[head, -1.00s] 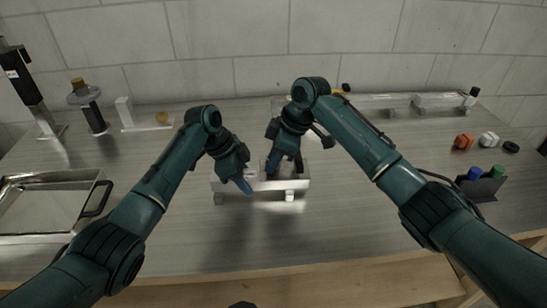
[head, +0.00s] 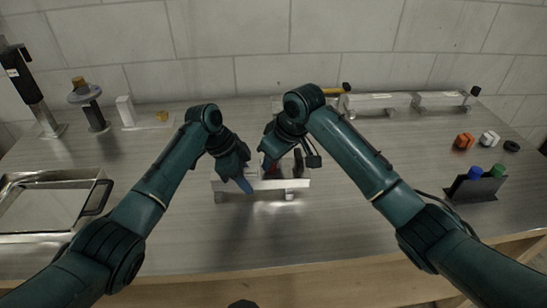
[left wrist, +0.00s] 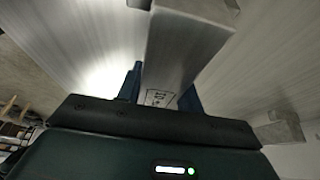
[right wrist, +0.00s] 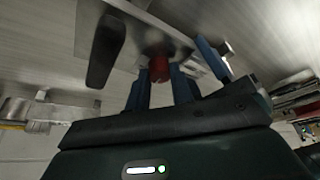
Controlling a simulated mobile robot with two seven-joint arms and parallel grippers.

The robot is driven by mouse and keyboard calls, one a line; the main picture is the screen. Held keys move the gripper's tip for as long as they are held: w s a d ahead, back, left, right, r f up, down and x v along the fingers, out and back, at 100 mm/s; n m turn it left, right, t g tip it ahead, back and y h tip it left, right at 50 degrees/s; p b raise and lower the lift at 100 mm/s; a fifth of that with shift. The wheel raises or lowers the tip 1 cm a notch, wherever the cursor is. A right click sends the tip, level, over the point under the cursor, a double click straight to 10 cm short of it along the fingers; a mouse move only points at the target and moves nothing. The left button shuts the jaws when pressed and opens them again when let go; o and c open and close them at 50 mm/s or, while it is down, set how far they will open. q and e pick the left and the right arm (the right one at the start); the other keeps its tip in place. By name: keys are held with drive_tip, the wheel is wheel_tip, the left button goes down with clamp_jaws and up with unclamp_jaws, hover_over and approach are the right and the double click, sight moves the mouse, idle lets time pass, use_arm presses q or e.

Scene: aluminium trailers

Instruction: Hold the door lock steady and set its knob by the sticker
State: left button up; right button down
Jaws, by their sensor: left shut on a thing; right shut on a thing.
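The door lock (head: 295,184) is a silver metal block on short feet, in the middle of the table. My left gripper (head: 245,185) is shut on its left part. In the left wrist view the fingers (left wrist: 162,92) stand on both sides of the lock body (left wrist: 180,45). A small white sticker (left wrist: 157,97) with dark marks shows between them, too small to read. In the right wrist view my right gripper (right wrist: 158,92) is shut on the red knob (right wrist: 158,67), beside a black lever handle (right wrist: 105,50). In the head view my right gripper (head: 271,168) hides most of the knob.
A metal tray (head: 50,240) with a black handle lies at the left. Orange (head: 464,141) and white (head: 489,139) knobs sit at the right, near a dark holder (head: 477,188) with blue and green pieces. Metal bars (head: 375,103) stand at the back. The front table is clear.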

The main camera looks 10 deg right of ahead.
idle(0.4)
drive_tip(key=c, duration=1.2)
unclamp_jaws()
drive_tip(key=v, duration=1.2)
use_arm(q)
drive_tip(key=o, duration=1.3)
